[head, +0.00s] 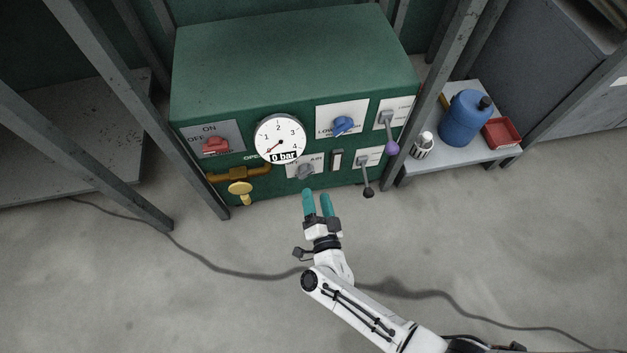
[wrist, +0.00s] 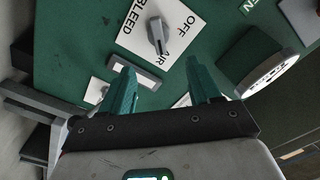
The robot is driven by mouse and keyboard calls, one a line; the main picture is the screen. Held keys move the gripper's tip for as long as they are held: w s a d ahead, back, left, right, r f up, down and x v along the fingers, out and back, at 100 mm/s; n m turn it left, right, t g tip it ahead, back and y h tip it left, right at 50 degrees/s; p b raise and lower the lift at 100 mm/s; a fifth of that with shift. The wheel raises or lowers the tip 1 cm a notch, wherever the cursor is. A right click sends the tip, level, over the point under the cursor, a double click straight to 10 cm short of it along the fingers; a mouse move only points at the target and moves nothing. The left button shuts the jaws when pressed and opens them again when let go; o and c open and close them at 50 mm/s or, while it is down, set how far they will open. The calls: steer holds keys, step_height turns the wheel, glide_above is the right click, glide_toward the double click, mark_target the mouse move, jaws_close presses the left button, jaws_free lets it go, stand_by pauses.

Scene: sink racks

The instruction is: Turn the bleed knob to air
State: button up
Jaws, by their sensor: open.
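The bleed knob (head: 305,171) is a small grey knob on a white plate, low on the front of the green box, below the gauge. The knob also shows in the wrist view (wrist: 156,35), beside the words BLEED, OFF and AIR. Which word its grip points to is hard to tell. My gripper (head: 317,194) is open and empty, with its two teal fingers pointing toward the knob. In the wrist view the fingers (wrist: 161,67) lie below the knob in the picture, apart from it.
The round gauge (head: 280,139) reads 0 bar. A red switch (head: 215,146), yellow handle (head: 240,188), blue knob (head: 343,125), purple-tipped lever (head: 390,135) and black-tipped lever (head: 367,180) surround the knob. Grey posts flank the green box (head: 290,65). The floor in front is clear except for a cable (head: 240,272).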

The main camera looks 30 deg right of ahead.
steer(key=shift+v, duration=1.4)
